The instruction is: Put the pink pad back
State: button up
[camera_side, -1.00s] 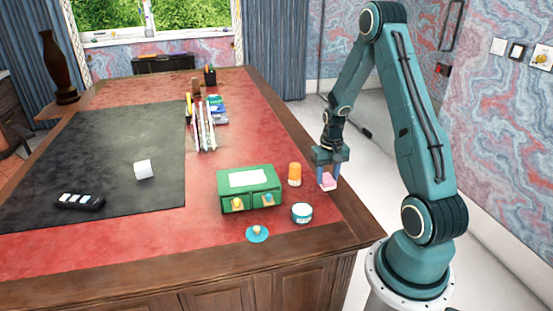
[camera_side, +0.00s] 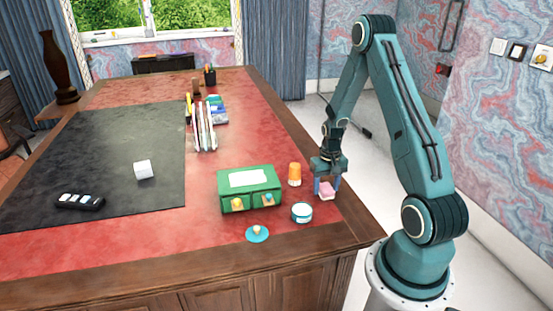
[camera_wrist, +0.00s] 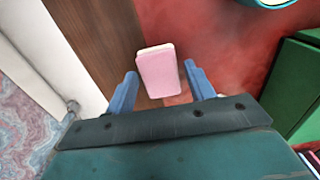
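The pink pad (camera_side: 326,189) is a small block with a pale side, near the right edge of the red desk top. In the wrist view the pad (camera_wrist: 158,72) sits between the two blue fingertips, slightly turned against them. My gripper (camera_side: 327,186) points down with a finger on each side of the pad; it also shows in the wrist view (camera_wrist: 161,75). The pad has moved along with the gripper, so it looks held, though the finger contact is hard to make out. I cannot tell whether its underside touches the desk.
An orange cup (camera_side: 294,174) and a white-topped teal tin (camera_side: 302,213) stand close left of my gripper. Further left are a green drawer box (camera_side: 228,194) and a blue disc with a knob (camera_side: 257,236). The wooden desk edge (camera_wrist: 100,40) runs close by.

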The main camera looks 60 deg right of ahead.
aim_at(326, 188)
jog(key=shift+o, duration=0.4)
jog(key=shift+r, duration=0.1)
notch_tip(326, 188, up, 12)
dwell(0.7)
jog(key=shift+r, duration=0.1)
dwell(0.4)
